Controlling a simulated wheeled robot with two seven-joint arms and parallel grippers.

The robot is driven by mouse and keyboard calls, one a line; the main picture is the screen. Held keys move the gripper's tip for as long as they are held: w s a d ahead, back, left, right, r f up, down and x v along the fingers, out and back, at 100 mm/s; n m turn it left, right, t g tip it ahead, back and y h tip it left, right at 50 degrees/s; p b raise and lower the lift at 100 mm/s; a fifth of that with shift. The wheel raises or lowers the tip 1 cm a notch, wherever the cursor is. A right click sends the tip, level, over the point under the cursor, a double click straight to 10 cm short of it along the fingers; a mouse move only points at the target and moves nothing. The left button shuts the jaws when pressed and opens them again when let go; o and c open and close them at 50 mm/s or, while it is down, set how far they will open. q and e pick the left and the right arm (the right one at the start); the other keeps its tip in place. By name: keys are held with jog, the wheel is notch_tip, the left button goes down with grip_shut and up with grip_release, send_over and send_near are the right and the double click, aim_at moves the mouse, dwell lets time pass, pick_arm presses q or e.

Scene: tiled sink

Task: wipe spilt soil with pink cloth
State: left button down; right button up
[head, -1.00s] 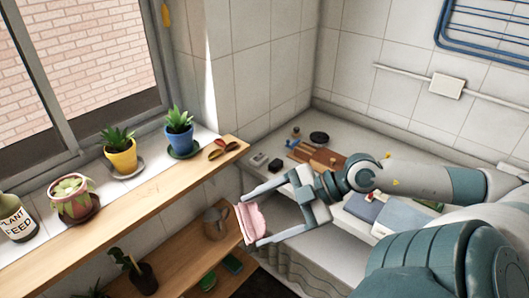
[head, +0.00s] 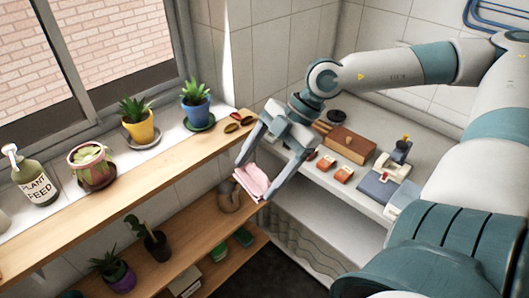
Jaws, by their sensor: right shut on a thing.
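My right gripper (head: 252,180) comes in from the right and is shut on the pink cloth (head: 251,182). The cloth is folded and bunched between its two fingers. Gripper and cloth show just off the front right end of the wooden window shelf (head: 170,172), over the lower shelf in the picture. Whether the cloth touches anything is hard to tell. I cannot clearly pick out spilt soil; small red-brown pieces (head: 238,122) lie at the right end of the window shelf. My left gripper is not in view.
On the window shelf stand a blue pot (head: 196,111), a yellow pot (head: 139,128), a pink pot (head: 91,165) and a plant feed bottle (head: 33,177). A lower shelf (head: 185,240) holds more plants. A counter at right holds a brown box (head: 347,145) and small items.

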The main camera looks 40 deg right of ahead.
jog(key=shift+w+a+r+n+g+h, duration=0.3)
jog(key=shift+a+r+n+g, duration=0.1)
jog(key=shift+a+g, duration=0.1)
jog(key=shift+w+a+r+n+g+h, duration=0.3)
jog(key=shift+a+r+g, duration=0.05)
jog(key=shift+a+g, duration=0.15)
jog(key=shift+w+a+r+n+g+h, duration=0.25)
jog(key=shift+a+n+g+h, duration=0.1)
jog(key=shift+a+n, duration=0.15)
jog(key=shift+w+a+r+n+g+h, duration=0.15)
jog(key=shift+a+r+n+g+h, duration=0.1)
jog(key=shift+a+n+g, duration=0.25)
jog(key=shift+a+r, duration=0.1)
